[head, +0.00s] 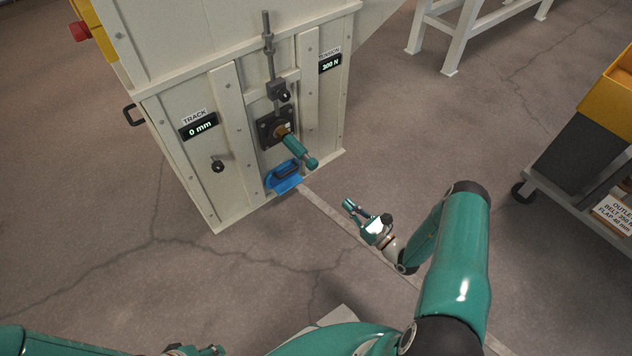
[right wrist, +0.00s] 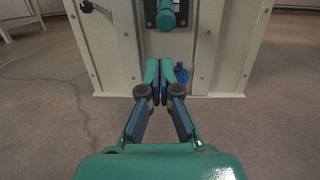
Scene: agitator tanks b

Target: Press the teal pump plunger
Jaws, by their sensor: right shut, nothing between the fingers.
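The teal pump plunger (head: 300,152) sticks out toward me from a dark square plate on the front of the cream cabinet (head: 222,165). It also shows at the top edge of the right wrist view (right wrist: 167,16), end on. My right gripper (head: 348,205) is in front of the plunger, lower and to its right, with clear space between them. Its fingers (right wrist: 166,72) are shut with nothing between them. My left arm shows at the bottom left of the head view; a small part at the bottom edge (head: 196,351) may be its gripper, mostly cut off.
A cart (head: 590,150) stands far right.

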